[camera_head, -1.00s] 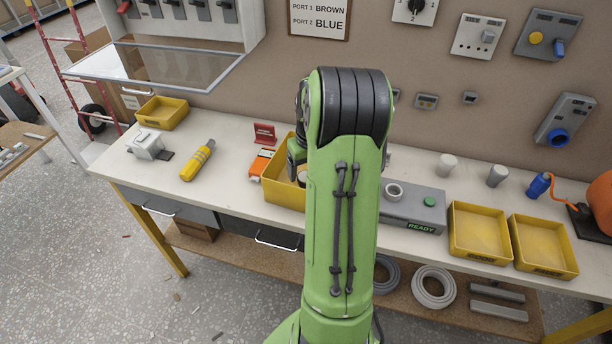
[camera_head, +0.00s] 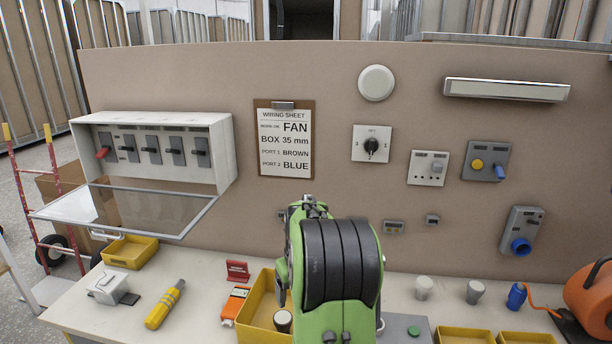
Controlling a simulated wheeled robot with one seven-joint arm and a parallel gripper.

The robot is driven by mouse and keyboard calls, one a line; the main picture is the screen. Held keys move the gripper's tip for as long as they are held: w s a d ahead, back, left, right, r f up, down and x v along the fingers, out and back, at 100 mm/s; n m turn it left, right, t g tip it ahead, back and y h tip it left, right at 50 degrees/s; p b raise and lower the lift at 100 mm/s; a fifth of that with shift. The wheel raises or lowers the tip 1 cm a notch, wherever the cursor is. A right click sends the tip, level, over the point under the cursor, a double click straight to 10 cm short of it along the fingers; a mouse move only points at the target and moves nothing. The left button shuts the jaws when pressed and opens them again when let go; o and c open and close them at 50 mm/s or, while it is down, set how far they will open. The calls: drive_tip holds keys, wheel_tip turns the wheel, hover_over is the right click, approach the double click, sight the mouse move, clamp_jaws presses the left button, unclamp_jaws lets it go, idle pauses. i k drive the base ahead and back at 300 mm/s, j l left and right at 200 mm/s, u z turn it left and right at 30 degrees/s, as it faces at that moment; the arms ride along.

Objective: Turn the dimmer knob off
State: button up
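A white square plate (camera_head: 357,151) is on the beige wall panel, right of the wiring sheet. It carries a black round knob (camera_head: 371,147) with a light pointer mark that looks about upright; small marks surround it, too small to read surely. I cannot tell for sure that this is the dimmer. A grey plate to its right has a yellow round button or knob (camera_head: 477,164) and a blue lever. My green and black arm stands below the black knob, apart from it. My gripper is hidden behind the arm or out of frame.
An open switch box (camera_head: 222,150) with its glass lid lowered is at left. The bench holds a yellow torch-like tool (camera_head: 165,304), yellow bins (camera_head: 130,250), grey cups (camera_head: 424,288) and an orange reel (camera_head: 590,290). The wall before the black knob is clear.

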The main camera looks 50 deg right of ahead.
sight(371, 144)
drive_tip(key=z, duration=2.05)
